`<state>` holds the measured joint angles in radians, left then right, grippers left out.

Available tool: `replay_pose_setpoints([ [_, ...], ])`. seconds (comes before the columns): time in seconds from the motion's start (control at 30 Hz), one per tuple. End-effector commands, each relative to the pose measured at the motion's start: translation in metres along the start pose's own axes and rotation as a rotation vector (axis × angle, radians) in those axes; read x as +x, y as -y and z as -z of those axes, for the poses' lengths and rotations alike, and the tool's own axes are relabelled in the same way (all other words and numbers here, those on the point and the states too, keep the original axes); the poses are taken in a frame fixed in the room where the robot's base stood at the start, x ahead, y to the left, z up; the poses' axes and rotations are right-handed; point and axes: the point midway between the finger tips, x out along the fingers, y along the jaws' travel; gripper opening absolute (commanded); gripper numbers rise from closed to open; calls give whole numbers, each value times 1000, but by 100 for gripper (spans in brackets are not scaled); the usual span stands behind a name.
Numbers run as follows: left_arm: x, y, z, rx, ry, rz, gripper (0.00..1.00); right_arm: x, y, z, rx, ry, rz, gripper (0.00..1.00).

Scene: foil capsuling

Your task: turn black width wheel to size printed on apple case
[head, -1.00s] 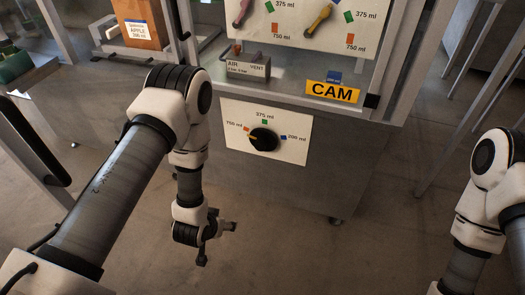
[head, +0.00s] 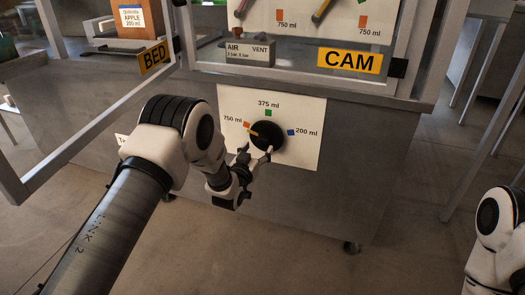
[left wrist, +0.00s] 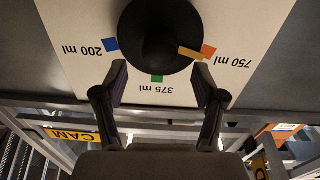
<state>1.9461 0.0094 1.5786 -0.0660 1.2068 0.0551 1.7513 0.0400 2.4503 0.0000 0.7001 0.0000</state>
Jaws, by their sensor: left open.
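The black width wheel (head: 267,136) is on a white panel (head: 308,112) marked 750 ml, 375 ml and 200 ml. Its yellow pointer points at the orange 750 ml mark (head: 247,124). The left wrist view shows the wheel (left wrist: 155,40) upside down, its pointer at the orange mark (left wrist: 208,50). My left gripper (head: 257,152) is open at the wheel's lower edge, with its fingertips apart on either side; I cannot tell whether they touch it. The apple case (head: 131,21), a brown box at upper left, has a label reading APPLE 200 ml. My right gripper is out of view.
A yellow CAM sign (head: 350,61) and a grey AIR/VENT block (head: 250,52) are above the panel. A metal frame with a BED sign (head: 155,56) stands at left. The floor below the cabinet is clear.

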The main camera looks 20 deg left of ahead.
Motion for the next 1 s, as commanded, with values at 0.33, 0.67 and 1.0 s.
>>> replay_pose_setpoints([
  [0.33, 50, 0, -3, -1, 2, 0, 70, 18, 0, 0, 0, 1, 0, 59],
  [0.67, 50, 0, -2, -1, 3, 0, 28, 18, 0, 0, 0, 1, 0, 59],
  [1.0, 50, 0, -1, 8, 3, 0, 10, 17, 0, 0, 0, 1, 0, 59],
])
